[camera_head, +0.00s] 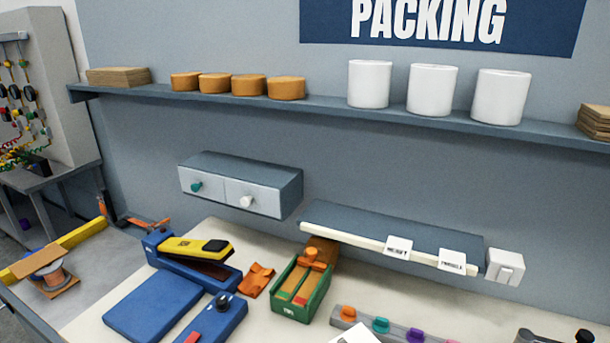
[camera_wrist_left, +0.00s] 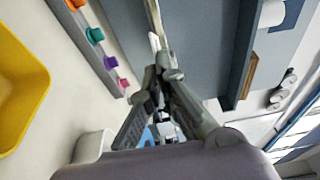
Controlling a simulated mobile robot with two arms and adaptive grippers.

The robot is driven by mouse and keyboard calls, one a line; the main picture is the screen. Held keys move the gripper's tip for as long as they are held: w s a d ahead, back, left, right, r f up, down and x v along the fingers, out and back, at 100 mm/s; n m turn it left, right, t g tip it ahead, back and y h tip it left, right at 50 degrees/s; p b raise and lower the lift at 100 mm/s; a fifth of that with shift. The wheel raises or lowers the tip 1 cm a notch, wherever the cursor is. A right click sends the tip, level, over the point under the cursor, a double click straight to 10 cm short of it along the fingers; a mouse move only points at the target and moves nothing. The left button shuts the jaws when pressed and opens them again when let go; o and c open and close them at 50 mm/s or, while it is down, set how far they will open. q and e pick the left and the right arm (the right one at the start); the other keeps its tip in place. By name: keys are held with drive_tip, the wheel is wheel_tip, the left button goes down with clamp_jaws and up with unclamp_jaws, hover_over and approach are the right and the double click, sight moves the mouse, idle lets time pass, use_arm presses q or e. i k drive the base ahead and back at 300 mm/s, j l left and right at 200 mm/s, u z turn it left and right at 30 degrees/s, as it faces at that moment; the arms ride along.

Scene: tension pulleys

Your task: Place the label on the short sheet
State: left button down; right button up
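Two small white labels with dark print hang at the front edge of the blue-grey wall shelf in the head view, one left (camera_head: 398,249) and one right (camera_head: 452,262). A white sheet-like piece (camera_head: 353,335) is cut off at the bottom edge; I cannot tell whether it is the short sheet. My left gripper (camera_wrist_left: 162,72) shows in the left wrist view, its fingers converging at the tips near a pale narrow edge (camera_wrist_left: 155,42). I cannot tell whether anything is pinched there. Neither gripper shows in the head view.
The lower shelf (camera_head: 400,228) juts over the bench beside a white switch (camera_head: 505,266). A rail with coloured knobs (camera_head: 400,331) lies below. A green box (camera_head: 303,290) and a blue tool (camera_head: 155,303) fill the left. A yellow bin (camera_wrist_left: 15,85) is in the wrist view.

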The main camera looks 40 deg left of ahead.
sight(27, 267)
drive_tip(key=k+j+u, duration=0.2)
drive_tip(key=j, duration=0.55)
drive_tip(key=j+u, duration=0.15)
drive_tip(key=j, duration=0.55)
drive_tip(key=j+u, duration=0.2)
drive_tip(key=j, duration=0.6)
drive_tip(key=j+u, duration=0.2)
drive_tip(key=j, duration=0.55)
drive_tip(key=j+u, duration=0.15)
drive_tip(key=j, duration=0.65)
drive_tip(key=i+j+u, duration=0.2)
drive_tip(key=j, duration=0.5)
drive_tip(key=k+j, duration=0.05)
